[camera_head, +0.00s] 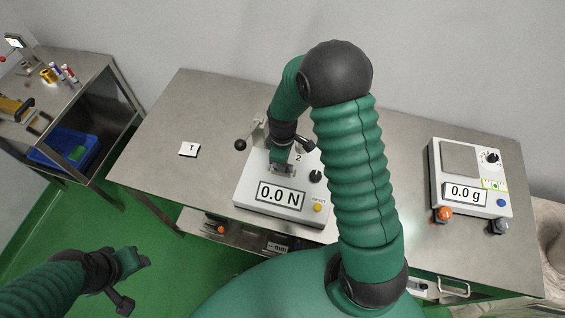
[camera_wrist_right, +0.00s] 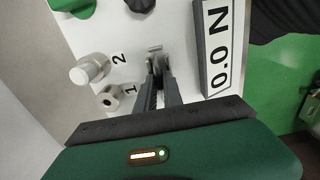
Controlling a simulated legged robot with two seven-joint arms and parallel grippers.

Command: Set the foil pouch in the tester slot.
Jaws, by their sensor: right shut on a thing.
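The tester (camera_head: 245,195) is a white box on the steel table, with a display reading 0.0 N. My right gripper (camera_head: 283,170) points down at the middle of its top, behind the display. In the right wrist view the fingers (camera_wrist_right: 156,75) are close together on a small silvery piece (camera_wrist_right: 155,48), apparently the foil pouch seen edge-on. The fingers hide most of it and the slot, so I cannot tell how far in it sits. My left gripper (camera_head: 138,260) hangs over the floor at lower left, away from the table; its jaws are unclear.
A scale (camera_head: 461,160) reading 0.0 g stands at the right. A white card (camera_head: 189,149) marked T lies left of the tester. The tester has a side lever (camera_head: 241,144) and knobs near my gripper. A side bench with a blue bin (camera_head: 65,147) stands far left.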

